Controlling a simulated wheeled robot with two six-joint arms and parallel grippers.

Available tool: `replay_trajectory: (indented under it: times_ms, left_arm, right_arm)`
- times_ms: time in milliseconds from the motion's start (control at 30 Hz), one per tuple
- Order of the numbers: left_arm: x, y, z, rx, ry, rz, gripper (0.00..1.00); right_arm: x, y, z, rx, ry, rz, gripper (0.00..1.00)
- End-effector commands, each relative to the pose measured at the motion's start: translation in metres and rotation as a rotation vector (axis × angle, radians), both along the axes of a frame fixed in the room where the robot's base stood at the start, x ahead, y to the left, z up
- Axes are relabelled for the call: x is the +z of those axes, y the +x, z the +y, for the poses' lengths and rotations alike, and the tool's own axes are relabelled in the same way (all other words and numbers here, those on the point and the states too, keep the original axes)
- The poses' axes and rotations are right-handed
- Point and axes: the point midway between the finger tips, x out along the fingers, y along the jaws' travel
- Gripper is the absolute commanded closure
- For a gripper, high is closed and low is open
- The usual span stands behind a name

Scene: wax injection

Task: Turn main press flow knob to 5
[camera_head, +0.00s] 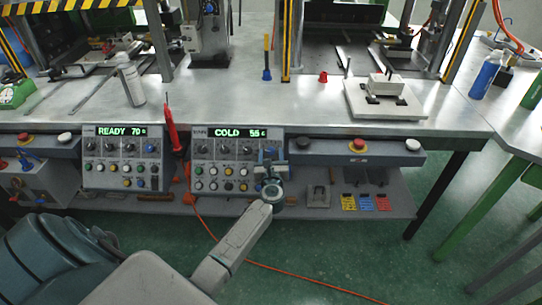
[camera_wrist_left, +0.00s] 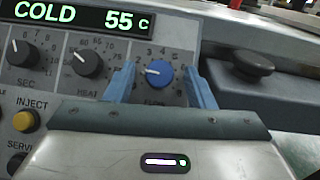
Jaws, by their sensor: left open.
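The flow knob (camera_wrist_left: 158,74) is blue and sits on the right control panel (camera_head: 207,160), whose display reads COLD 55 C. In the left wrist view its pale pointer mark faces left, near the low numbers of its dial. My left gripper (camera_head: 270,160) is at the right end of this panel. In the left wrist view the blue fingers of the left gripper (camera_wrist_left: 161,83) stand open, one on each side of the knob. I cannot tell whether they touch it. In the head view the gripper mostly hides the knob. My right gripper is not in view.
A heat knob (camera_wrist_left: 88,64) sits left of the flow knob, with a yellow inject button (camera_wrist_left: 25,120) lower left. A black button (camera_wrist_left: 254,63) is on the right. The left panel (camera_head: 122,160) reads READY 70. A red tool (camera_head: 170,128) hangs between the panels.

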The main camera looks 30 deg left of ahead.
Motion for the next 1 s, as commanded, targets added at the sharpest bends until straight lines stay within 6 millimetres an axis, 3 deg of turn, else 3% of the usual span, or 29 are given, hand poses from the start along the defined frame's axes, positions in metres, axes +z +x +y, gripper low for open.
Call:
replay_trajectory:
  times_ms: [133, 333, 667, 1000]
  left_arm:
    - [0.0, 0.0, 0.0, 0.0, 0.0, 0.0, 0.55]
    - [0.0, 0.0, 0.0, 0.0, 0.001, 0.001, 0.94]
    - [0.001, -0.001, 0.001, -0.024, 0.024, 0.016, 0.95]
    - [0.003, -0.003, 0.004, -0.164, 0.168, 0.105, 0.95]
  right_arm:
    - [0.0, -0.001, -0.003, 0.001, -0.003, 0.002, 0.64]
    - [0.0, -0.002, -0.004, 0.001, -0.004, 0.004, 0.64]
    - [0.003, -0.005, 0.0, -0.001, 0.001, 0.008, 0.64]
    - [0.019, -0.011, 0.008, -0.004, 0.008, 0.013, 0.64]
